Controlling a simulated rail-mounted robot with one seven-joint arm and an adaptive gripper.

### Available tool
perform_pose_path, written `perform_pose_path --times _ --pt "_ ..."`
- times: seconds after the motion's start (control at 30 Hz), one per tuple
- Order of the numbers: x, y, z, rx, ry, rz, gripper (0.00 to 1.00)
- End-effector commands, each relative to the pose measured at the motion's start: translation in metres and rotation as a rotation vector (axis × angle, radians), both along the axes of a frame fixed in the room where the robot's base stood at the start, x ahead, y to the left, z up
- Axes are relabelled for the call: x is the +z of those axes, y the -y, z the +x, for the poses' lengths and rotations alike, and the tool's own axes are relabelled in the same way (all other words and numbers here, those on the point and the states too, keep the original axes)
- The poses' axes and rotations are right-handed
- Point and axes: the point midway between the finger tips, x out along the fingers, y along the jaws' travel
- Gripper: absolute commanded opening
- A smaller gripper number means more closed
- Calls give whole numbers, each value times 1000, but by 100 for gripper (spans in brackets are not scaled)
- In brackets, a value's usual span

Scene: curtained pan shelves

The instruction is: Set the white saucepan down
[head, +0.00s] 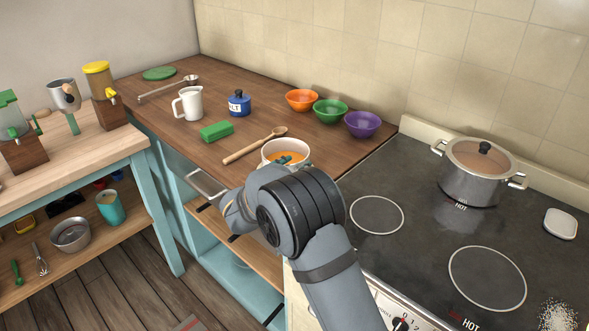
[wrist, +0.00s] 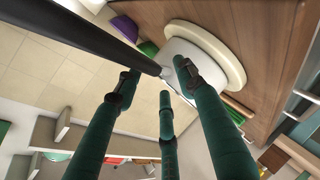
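The white saucepan (head: 265,154), with orange contents, is at the counter's front edge beside the stove in the head view. In the wrist view its white side (wrist: 182,50) is against a thick cream round piece (wrist: 235,62) that lies against the wooden counter. Its black handle (wrist: 85,32) crosses the upper left of the wrist view. My gripper (wrist: 157,72) has its dark green fingers spread around the inner end of the handle, with a visible gap between fingertips and handle. In the head view my wrist hides the handle and much of the pan.
A wooden spoon (head: 255,145) and a green block (head: 216,131) lie just left of the pan. Orange (head: 301,99), green (head: 330,111) and purple (head: 363,123) bowls stand behind. A lidded pot (head: 470,187) stands on the stove at right, near a HOT mark.

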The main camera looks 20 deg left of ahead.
Motion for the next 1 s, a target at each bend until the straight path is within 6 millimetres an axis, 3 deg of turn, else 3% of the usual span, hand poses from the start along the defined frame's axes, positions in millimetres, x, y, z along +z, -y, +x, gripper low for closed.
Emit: perform_pose_path --times 0.37,0.53,0.8,1.0 --pt "4 -1 -1 2 1 1 43" --pt "12 -1 -25 3 1 2 43" --pt "31 0 -80 3 1 2 43" --pt "41 1 -106 2 1 1 43"
